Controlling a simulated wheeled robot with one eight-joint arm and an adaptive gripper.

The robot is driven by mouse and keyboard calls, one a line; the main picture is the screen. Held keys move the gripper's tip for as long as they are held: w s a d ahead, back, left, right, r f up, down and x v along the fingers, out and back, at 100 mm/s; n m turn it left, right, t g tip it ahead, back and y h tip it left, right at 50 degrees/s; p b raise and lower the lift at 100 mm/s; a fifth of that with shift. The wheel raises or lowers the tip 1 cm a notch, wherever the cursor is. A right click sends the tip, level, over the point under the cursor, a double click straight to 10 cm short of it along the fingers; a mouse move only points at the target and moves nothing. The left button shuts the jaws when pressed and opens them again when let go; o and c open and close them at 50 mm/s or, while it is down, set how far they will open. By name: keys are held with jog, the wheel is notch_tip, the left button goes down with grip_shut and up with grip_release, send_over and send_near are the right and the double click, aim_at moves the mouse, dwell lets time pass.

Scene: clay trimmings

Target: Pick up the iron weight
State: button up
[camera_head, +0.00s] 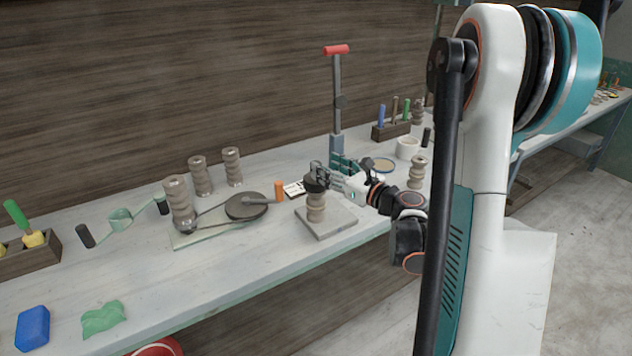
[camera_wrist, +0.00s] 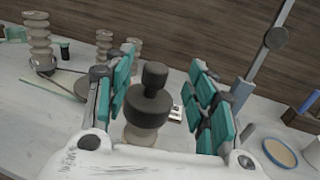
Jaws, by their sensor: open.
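The iron weight (camera_wrist: 148,108) is dark, with a round body and a narrower knob on top. It sits upright on a ribbed clay piece (camera_head: 316,207), which stands on a square grey slab (camera_head: 340,221). In the head view the weight (camera_head: 314,185) is partly hidden by my fingers. My gripper (camera_wrist: 168,98) is open, with one teal-padded finger on each side of the weight in the wrist view. Gaps show between the fingers and the weight there. In the head view my gripper (camera_head: 326,176) is at the weight's height; contact cannot be told.
A stand with a red handle (camera_head: 336,50) rises behind my gripper. Ribbed clay pieces (camera_head: 232,168) and a dark disc (camera_head: 246,206) on a board are at left. A ribbed piece (camera_head: 417,172), white cup (camera_head: 408,149) and round dish (camera_head: 378,164) are at right.

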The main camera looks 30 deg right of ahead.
jog(key=w, duration=0.1)
jog(key=w+a+b, duration=0.1)
jog(key=w+f, duration=0.1)
jog(key=w, duration=0.1)
jog(key=shift+a+f+b, duration=0.1)
jog(key=shift+a+b, duration=0.05)
jog(key=shift+b, duration=0.2)
jog(key=shift+w, duration=0.5)
jog(key=shift+c, duration=0.5)
grip_shut()
